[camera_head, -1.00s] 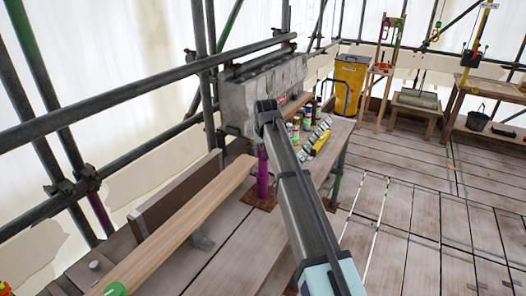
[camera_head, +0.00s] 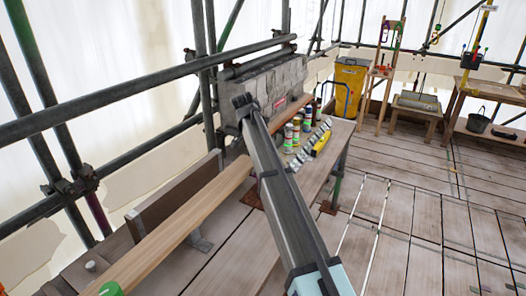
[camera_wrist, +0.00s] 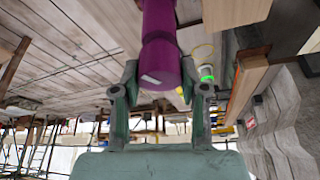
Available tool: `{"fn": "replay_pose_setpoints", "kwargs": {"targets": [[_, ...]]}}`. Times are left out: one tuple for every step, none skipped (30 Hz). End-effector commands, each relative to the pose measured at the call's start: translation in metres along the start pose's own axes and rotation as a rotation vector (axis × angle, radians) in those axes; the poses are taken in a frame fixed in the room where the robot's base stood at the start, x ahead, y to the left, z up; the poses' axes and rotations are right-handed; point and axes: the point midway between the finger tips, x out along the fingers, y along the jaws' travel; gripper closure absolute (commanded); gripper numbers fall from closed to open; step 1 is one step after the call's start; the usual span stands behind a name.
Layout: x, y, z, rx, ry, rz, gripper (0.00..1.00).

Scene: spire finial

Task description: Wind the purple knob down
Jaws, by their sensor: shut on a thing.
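The purple knob (camera_wrist: 161,63) is a smooth cylinder with a small white mark on its side. It rises to the top edge of the wrist view, joined to a narrower purple part. My gripper (camera_wrist: 159,80) has one green-grey finger on each side of the knob's end and is shut on it. In the head view my arm covers the knob and the gripper, so neither shows there.
In the head view a long plank (camera_head: 180,235) runs at the left beside scaffold tubes (camera_head: 120,100). A stone block (camera_head: 275,85) stands behind my arm. A bench (camera_head: 335,150) holds several cans (camera_head: 288,135).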

Motion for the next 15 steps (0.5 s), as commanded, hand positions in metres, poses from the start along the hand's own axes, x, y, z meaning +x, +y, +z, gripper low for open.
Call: {"fn": "replay_pose_setpoints", "kwargs": {"targets": [[0.0021, -0.0015, 0.0012, 0.039, -0.003, 0.019, 0.92], [0.0021, -0.0016, 0.001, 0.065, -0.003, 0.03, 0.92], [0.0021, -0.0015, 0.001, 0.101, -0.003, 0.045, 0.92], [0.002, -0.0016, 0.001, 0.126, -0.002, 0.056, 0.92], [0.002, -0.0016, 0.0009, 0.152, -0.002, 0.066, 0.92], [0.002, -0.0015, 0.001, 0.186, -0.003, 0.081, 0.92], [0.002, -0.0016, 0.001, 0.21, -0.003, 0.09, 0.92], [0.002, -0.0015, 0.001, 0.235, -0.003, 0.1, 0.92], [0.0019, -0.0013, 0.0011, 0.266, -0.003, 0.114, 0.92], [0.0019, -0.0014, 0.0009, 0.29, -0.003, 0.122, 0.92], [0.0018, -0.0013, 0.001, 0.311, -0.003, 0.132, 0.92], [0.0018, -0.0011, 0.0009, 0.339, -0.003, 0.144, 0.92], [0.0017, -0.0011, 0.0008, 0.359, -0.003, 0.151, 0.92], [0.0017, -0.0009, 0.0009, 0.378, -0.003, 0.159, 0.92], [0.0016, -0.0007, 0.001, 0.401, -0.003, 0.169, 0.92]]}}
